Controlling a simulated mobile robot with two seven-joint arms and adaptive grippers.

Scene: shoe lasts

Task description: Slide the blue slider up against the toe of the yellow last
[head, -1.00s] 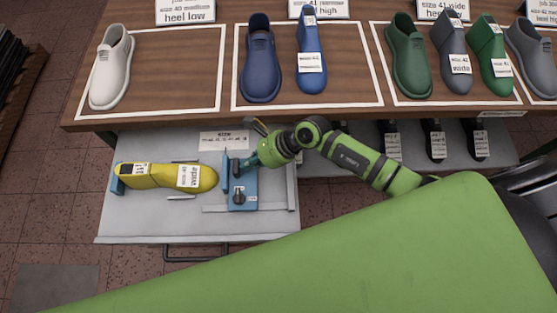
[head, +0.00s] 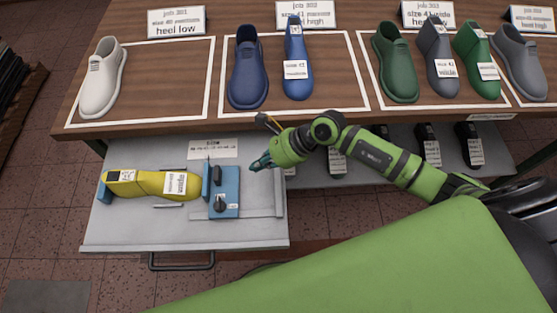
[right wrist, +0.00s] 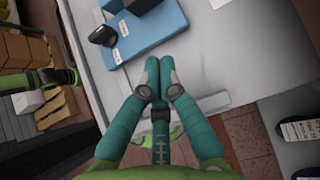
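The yellow last (head: 150,184) lies on its side along the grey drawer board, its toe pointing right. The blue slider (head: 228,196) is right of it, with an upright plate at the toe end, a black post and a black knob. The plate stands at the toe; I cannot tell whether they touch. The slider also shows in the right wrist view (right wrist: 150,28). My right gripper (head: 254,167) is off the slider, to its right, above the board. In the right wrist view its fingers (right wrist: 159,66) are together and empty. My left gripper does not show in the head view.
A wooden table (head: 140,122) with several shoe lasts overhangs the drawer's back. A paper label (head: 213,148) lies behind the slider. A grey rail (head: 262,214) runs right of the slider. The board's front is clear.

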